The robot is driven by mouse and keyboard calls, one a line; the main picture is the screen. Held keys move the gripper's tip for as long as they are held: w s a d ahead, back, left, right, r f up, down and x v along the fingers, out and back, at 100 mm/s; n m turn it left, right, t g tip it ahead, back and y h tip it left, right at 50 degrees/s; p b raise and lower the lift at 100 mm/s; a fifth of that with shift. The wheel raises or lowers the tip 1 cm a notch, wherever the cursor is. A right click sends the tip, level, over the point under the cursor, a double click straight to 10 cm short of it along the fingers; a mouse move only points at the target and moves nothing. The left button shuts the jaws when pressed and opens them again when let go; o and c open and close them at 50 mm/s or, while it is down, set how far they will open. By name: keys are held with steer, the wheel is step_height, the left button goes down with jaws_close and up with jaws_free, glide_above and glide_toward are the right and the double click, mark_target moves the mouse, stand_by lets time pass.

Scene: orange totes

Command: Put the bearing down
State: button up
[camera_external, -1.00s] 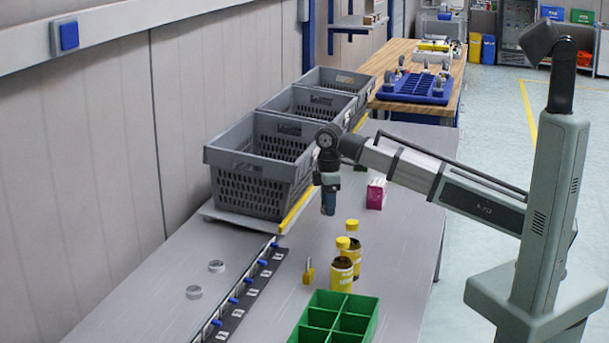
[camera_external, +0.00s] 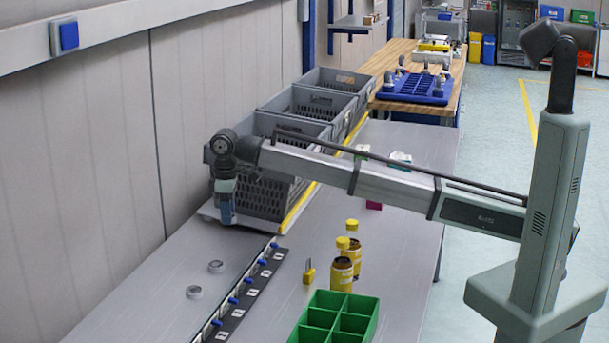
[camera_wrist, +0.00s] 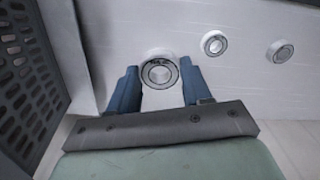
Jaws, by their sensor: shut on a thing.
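My gripper (camera_external: 225,218) points down near the front left corner of the nearest grey crate. In the wrist view its blue fingers (camera_wrist: 158,88) are closed on a ring-shaped metal bearing (camera_wrist: 160,72). This bearing cannot be made out in the external view. Two more bearings lie flat on the table, one farther (camera_external: 216,266) and one nearer (camera_external: 193,292). They show in the wrist view too, right of the held one, as a bearing (camera_wrist: 214,43) and another bearing (camera_wrist: 281,52). I cannot tell how high the held bearing is above the table.
Grey crates (camera_external: 262,195) stand behind and right of my gripper. A dark rail with blue knobs (camera_external: 246,292) runs along the table. Yellow-capped bottles (camera_external: 342,270), a yellow padlock-like item (camera_external: 308,274) and a green divided bin (camera_external: 340,318) are to the right. Table around the bearings is clear.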

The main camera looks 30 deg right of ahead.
mark_target(231, 253)
steer(key=shift+m, duration=0.4)
steer(key=shift+f, duration=5)
steer(key=shift+f, duration=0.1)
steer(key=o, duration=1.1)
step_height(231, 253, up, 12)
steer(key=shift+r, duration=0.1)
